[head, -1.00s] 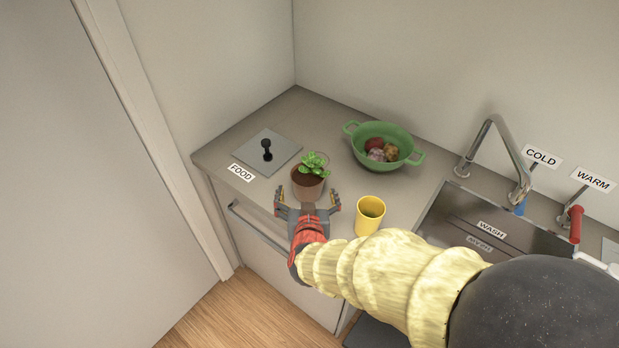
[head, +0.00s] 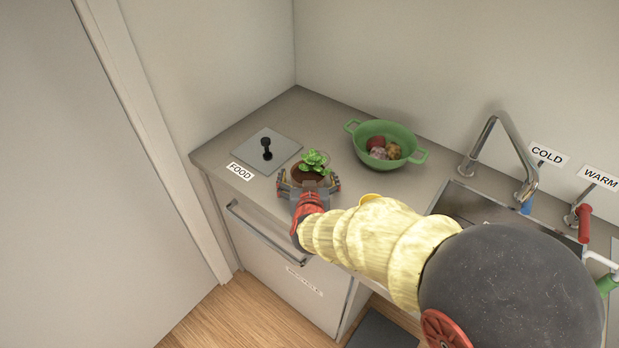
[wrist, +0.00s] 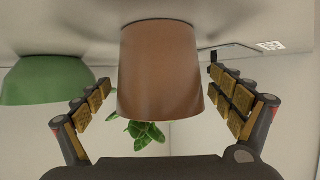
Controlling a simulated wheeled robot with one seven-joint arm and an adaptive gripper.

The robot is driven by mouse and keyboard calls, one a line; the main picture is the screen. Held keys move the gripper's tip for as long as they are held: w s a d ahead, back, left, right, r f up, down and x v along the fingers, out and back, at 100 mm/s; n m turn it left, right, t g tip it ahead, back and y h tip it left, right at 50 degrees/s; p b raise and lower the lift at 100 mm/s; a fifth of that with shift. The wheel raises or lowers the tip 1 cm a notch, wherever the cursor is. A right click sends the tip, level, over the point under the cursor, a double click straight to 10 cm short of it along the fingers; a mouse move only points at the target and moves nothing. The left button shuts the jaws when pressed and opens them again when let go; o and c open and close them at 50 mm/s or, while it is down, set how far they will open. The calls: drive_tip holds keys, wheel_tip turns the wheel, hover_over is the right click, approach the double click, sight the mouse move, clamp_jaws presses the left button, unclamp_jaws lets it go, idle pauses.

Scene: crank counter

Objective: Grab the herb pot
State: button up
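The herb pot (head: 308,175), brown with a green leafy plant, stands upright on the counter near its front edge. My gripper (head: 308,183) is at the pot's near side, one finger on each side of it. In the wrist view, which looks upside down, the pot (wrist: 160,70) fills the middle between the open fingers of the gripper (wrist: 158,84). A gap shows on both sides, so the fingers do not touch the pot there. In the head view the pot's lower part is hidden behind my gripper.
A green colander (head: 384,148) with several food items stands behind to the right. A grey lid with a black knob (head: 266,150) lies to the left by the FOOD label (head: 241,171). A yellow cup (head: 370,197) is mostly hidden behind my arm. The sink and faucet (head: 525,160) are right.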

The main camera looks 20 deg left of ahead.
drive_tip(key=shift+c, duration=1.2)
drive_tip(key=c, duration=1.3)
drive_tip(key=shift+c, duration=0.2)
drive_tip(key=shift+r, duration=0.15)
